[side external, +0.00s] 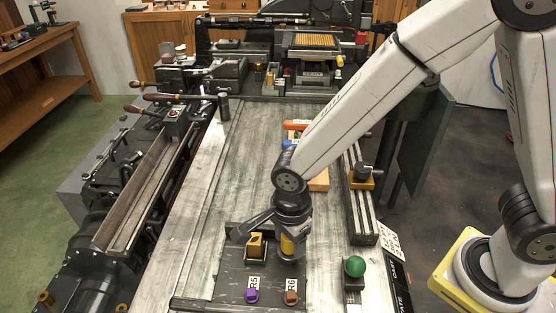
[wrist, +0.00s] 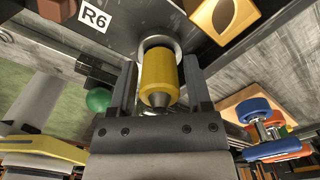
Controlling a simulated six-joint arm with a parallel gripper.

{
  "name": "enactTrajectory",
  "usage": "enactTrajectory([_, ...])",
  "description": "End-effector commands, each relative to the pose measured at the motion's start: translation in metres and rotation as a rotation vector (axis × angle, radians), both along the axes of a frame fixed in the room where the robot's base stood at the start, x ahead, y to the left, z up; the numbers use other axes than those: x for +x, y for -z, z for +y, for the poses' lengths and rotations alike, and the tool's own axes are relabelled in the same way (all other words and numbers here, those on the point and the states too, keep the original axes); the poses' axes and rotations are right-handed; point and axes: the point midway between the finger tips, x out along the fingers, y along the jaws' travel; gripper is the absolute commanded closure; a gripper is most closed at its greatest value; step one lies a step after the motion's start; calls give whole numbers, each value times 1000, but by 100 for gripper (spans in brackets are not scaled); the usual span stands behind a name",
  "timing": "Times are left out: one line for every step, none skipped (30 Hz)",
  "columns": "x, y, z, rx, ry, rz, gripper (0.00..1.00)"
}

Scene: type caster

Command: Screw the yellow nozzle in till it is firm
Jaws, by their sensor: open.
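The yellow nozzle (wrist: 159,74) stands between my gripper's fingers in the wrist view, its dark tapered tip toward the camera. Its other end meets a round metal socket (wrist: 158,43) in the dark plate; how deep it sits I cannot tell. In the side external view the nozzle (side external: 287,244) shows partly below my gripper (side external: 290,232). My gripper (wrist: 161,88) is open, with one finger on each side of the nozzle, and a gap seems to show beside it.
A yellow-orange block with a hole (side external: 256,245) stands left of the nozzle. A purple piece (side external: 251,296) and a brown piece (side external: 291,298) sit in front, by labels R5 and R6. A green ball (side external: 354,266) stands to the right. The bench middle is mostly clear.

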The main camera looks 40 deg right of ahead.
Motion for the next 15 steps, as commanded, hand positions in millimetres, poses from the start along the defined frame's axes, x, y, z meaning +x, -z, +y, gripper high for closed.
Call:
enactTrajectory([0,3,0,-1,0,2,36])
enactTrajectory([-1,4,0,-1,0,2,36])
enactTrajectory([-1,5,0,-1,0,2,36])
enactTrajectory([-1,6,0,-1,0,2,36])
enactTrajectory([0,6,0,-1,0,1,36])
enactTrajectory([0,6,0,0,0,1,36])
enactTrajectory([0,7,0,0,0,1,36])
enactTrajectory([0,7,0,0,0,1,36])
enactTrajectory([0,7,0,0,0,0,36])
enactTrajectory([0,7,0,0,0,0,36])
enactTrajectory([0,6,0,0,0,0,36])
enactTrajectory([0,6,0,0,0,0,36])
enactTrajectory([0,6,0,0,0,0,40])
enactTrajectory([0,6,0,0,0,0,49])
enactTrajectory([0,6,0,0,0,0,62])
